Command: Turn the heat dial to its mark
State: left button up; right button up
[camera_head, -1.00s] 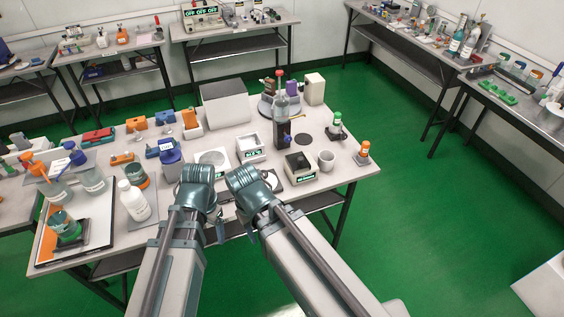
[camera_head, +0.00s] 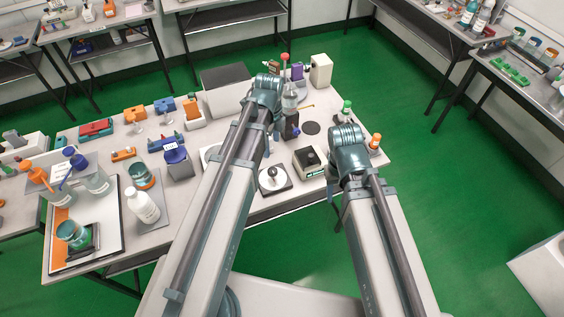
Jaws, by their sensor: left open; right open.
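A pale square plate with a dark disc and a light round knob (camera_head: 273,177) sits near the front edge of the table; it looks like the heat dial. Its mark is too small to make out. My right gripper (camera_head: 337,188) is at the front right edge, right of the dial. Both are open and apart from the dial. Their fingertips are largely hidden by my own arms.
A dark box with a green display (camera_head: 309,162) stands just right of the dial. An orange-capped vial (camera_head: 374,144) is at the right edge. A white bottle (camera_head: 142,206) and several flasks crowd the left.

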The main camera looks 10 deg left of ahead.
aim_at(272, 170)
pick_arm(q)
jog(key=shift+f, duration=0.15)
notch_tip(272, 170, down, 14)
jog(key=b, duration=1.4)
jog(key=shift+r, duration=0.2)
grip_shut()
